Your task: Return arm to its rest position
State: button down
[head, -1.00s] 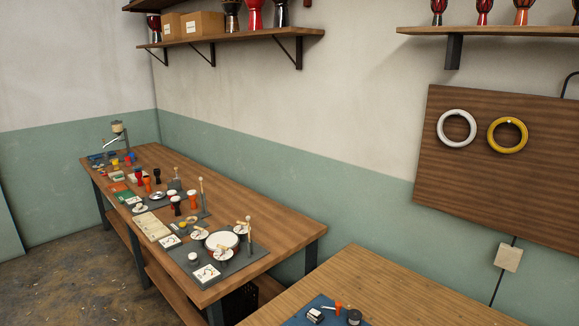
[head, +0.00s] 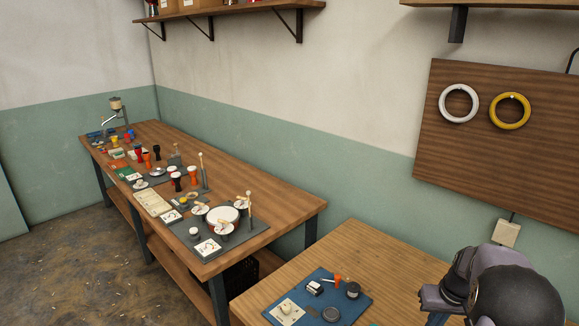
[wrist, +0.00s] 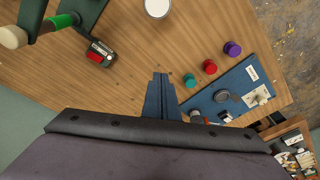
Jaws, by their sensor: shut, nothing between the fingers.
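My gripper (wrist: 160,78) shows in the wrist view with its two dark fingers together and nothing between them. It hangs over the wooden bench (wrist: 120,88), apart from the things on it. In the head view, part of my dark grey arm is at the lower right, above the near bench (head: 370,262). The fingertips cannot be made out there.
A blue mat (wrist: 236,82) with small parts lies right of the fingers. Red (wrist: 210,66), teal (wrist: 188,80) and purple (wrist: 232,48) pieces stand beside it. A red-black device (wrist: 100,55) is at left. A longer bench (head: 285,197) with small drums stands further off.

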jog(key=w+d+f+m+t, duration=0.1)
jog(key=d+f, duration=0.2)
jog(key=d, duration=0.6)
jog(key=d+f, duration=0.3)
jog(key=d, duration=0.7)
jog(key=shift+h, duration=0.4)
jog(key=shift+f+b, duration=2.1)
jog(key=shift+f, duration=1.3)
jog(key=shift+a+f+b, duration=0.15)
jog(key=shift+f+b, duration=0.35)
jog(key=shift+f, duration=0.15)
notch_tip(320, 180, up, 7)
jog(key=p, duration=0.4)
jog(key=shift+r, duration=0.1)
